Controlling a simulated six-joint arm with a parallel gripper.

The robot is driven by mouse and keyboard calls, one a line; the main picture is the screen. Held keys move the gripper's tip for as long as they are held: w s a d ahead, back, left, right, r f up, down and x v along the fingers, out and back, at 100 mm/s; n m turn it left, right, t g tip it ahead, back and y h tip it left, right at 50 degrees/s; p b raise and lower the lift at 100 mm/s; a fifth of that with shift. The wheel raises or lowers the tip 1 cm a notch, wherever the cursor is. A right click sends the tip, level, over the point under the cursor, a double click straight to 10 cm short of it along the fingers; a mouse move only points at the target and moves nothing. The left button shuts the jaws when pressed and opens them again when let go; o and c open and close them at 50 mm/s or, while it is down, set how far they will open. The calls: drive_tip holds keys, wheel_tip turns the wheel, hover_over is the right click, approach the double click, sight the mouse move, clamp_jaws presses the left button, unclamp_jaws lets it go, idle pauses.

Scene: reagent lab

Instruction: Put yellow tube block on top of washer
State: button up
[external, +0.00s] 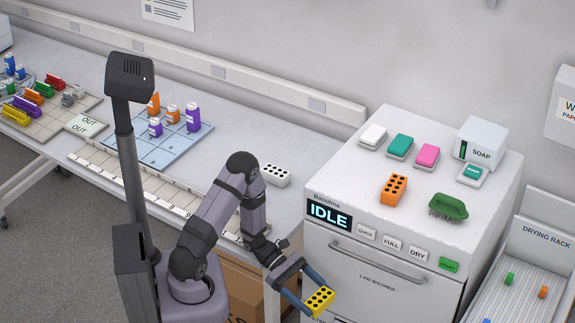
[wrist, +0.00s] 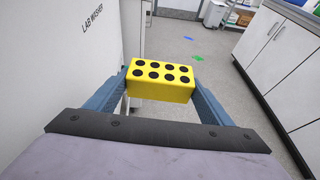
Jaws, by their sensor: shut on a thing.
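The yellow tube block (external: 320,301), with black round holes in its top, is held between the blue fingers of my gripper (external: 307,293). In the wrist view the block (wrist: 160,90) lies across between both fingertips of my gripper (wrist: 160,84), with its holes showing. The white lab washer (external: 375,282) stands to the right, with an IDLE display. My gripper holds the block in front of the washer's front face, below its top. In the wrist view the washer's front (wrist: 62,75) is close on the left.
On the washer's top are an orange block (external: 393,189), a green brush (external: 448,207), several coloured sponges (external: 400,146) and a soap dispenser (external: 481,141). The top's front left is clear. A washer handle (external: 376,264) sticks out. A white block (external: 275,175) stands on the bench.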

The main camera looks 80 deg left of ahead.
drive_tip(key=shift+r, duration=0.1)
wheel_tip(320, 180, up, 45)
drive_tip(key=w+a+r+n+t+y+p, duration=0.1)
drive_tip(key=w+a+n+t+y+p, duration=0.1)
drive_tip(key=w+a+p, duration=0.35)
drive_tip(key=w+a+r+n+t+y+p, duration=0.1)
drive_tip(key=w+a+n+p, duration=0.15)
drive_tip(key=a+p, duration=0.55)
drive_tip(key=w+a+f+n+t+y+p, duration=0.1)
drive_tip(key=a+f+y+p, duration=0.1)
drive_tip(key=a+f, duration=0.5)
drive_tip(key=shift+w+a+y+p, duration=0.3)
drive_tip(key=shift+w+a+p, duration=0.05)
drive_tip(key=shift+p, duration=0.2)
drive_tip(key=shift+f+n, duration=0.1)
drive_tip(key=shift+n, duration=0.15)
drive_tip(key=shift+f+b, duration=2.85)
drive_tip(key=shift+f, duration=0.45)
